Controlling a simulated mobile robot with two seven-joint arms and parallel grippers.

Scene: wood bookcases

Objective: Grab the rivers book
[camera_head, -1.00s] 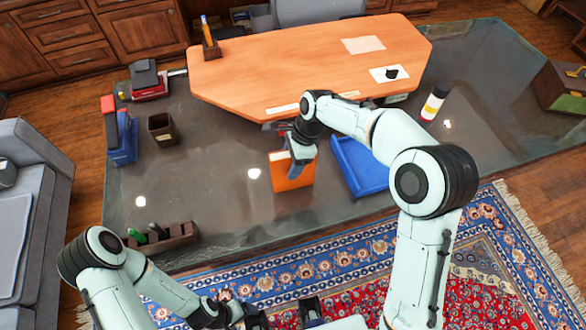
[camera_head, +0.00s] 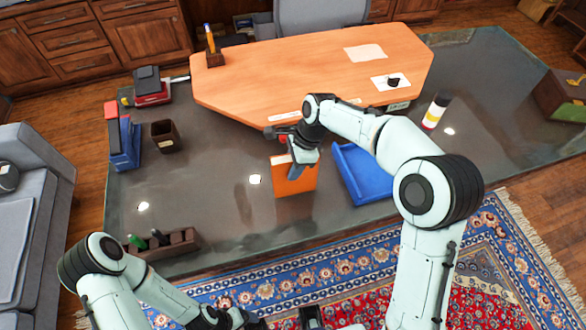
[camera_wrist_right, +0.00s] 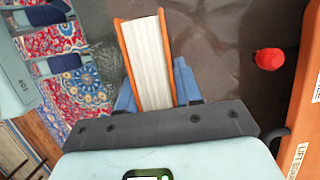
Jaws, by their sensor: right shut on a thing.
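An orange book (camera_head: 294,180) is held upright over the dark glass desk (camera_head: 215,205), near the desk's middle. My right gripper (camera_head: 293,160) is shut on it from above. In the right wrist view the book (camera_wrist_right: 147,55) shows its white page edges between orange covers, with the fingers of my right gripper (camera_wrist_right: 158,88) on both sides. No title can be read on the held book, so I cannot tell if it is the rivers book. My left arm is at the bottom left of the head view; its gripper jaws are not clear there.
A blue tray (camera_head: 362,172) lies just right of the book. A raised wooden desktop (camera_head: 300,72) stands behind. A brown cup (camera_head: 165,136), blue and red books (camera_head: 122,140) and a pen holder (camera_head: 175,243) stand to the left. Bare glass lies left of the book.

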